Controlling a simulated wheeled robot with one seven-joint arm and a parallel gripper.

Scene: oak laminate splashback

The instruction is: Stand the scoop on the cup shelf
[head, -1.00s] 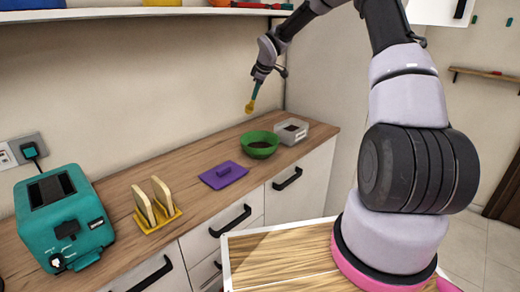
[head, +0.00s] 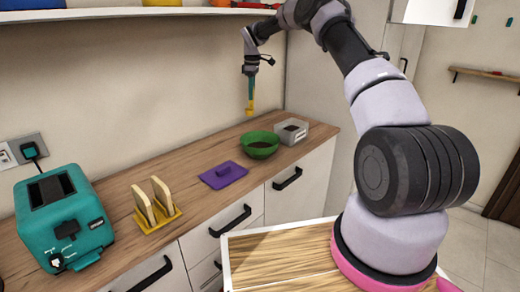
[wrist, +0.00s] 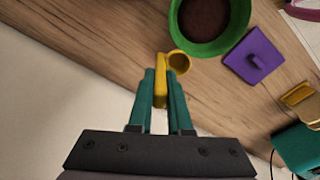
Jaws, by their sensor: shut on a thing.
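My gripper (head: 251,92) is shut on the yellow scoop (head: 250,109), which hangs below its teal fingers in the air above the counter, behind the green bowl. In the wrist view, the scoop's handle sits between the fingers and its round cup (wrist: 180,62) shows just past the fingertips. A long white shelf (head: 130,14) runs along the top left of the head view, well above the scoop.
On the counter (head: 120,190) stand a green bowl (head: 259,152) with dark contents, a grey container (head: 299,137), a purple lidlike piece (head: 223,179), a yellow toast rack (head: 160,224) and a teal toaster (head: 68,230). A small wall shelf (head: 490,74) is at far right.

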